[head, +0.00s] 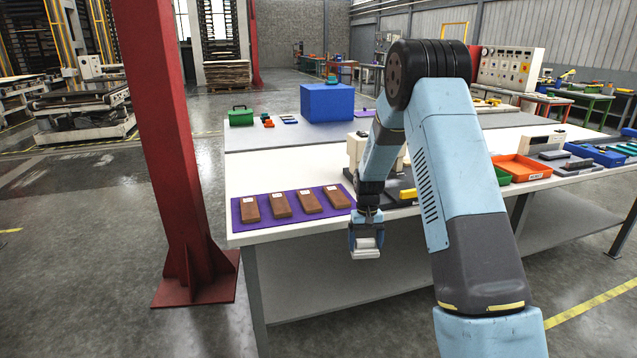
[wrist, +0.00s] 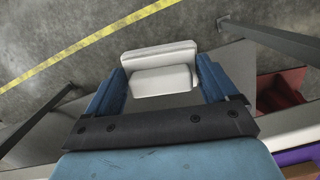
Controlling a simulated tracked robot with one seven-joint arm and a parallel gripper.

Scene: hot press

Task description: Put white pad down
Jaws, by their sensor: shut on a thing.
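The white pad (head: 366,253) is held in my gripper (head: 366,243), in front of the near edge of the table and below the tabletop's level in the picture. In the wrist view the pad (wrist: 160,80) lies between the two blue fingers of my gripper (wrist: 160,85), which are shut on it. Its pale body shows a wider back part and a smaller block in front. Under it in the wrist view are grey floor and table legs, with no surface touching the pad.
A white table (head: 285,167) stands behind my gripper. On it, a purple mat (head: 240,222) carries several brown blocks with white labels. A blue box (head: 327,102), an orange tray (head: 521,168) and a blue tray (head: 600,153) stand further off. A red column (head: 178,130) rises at left.

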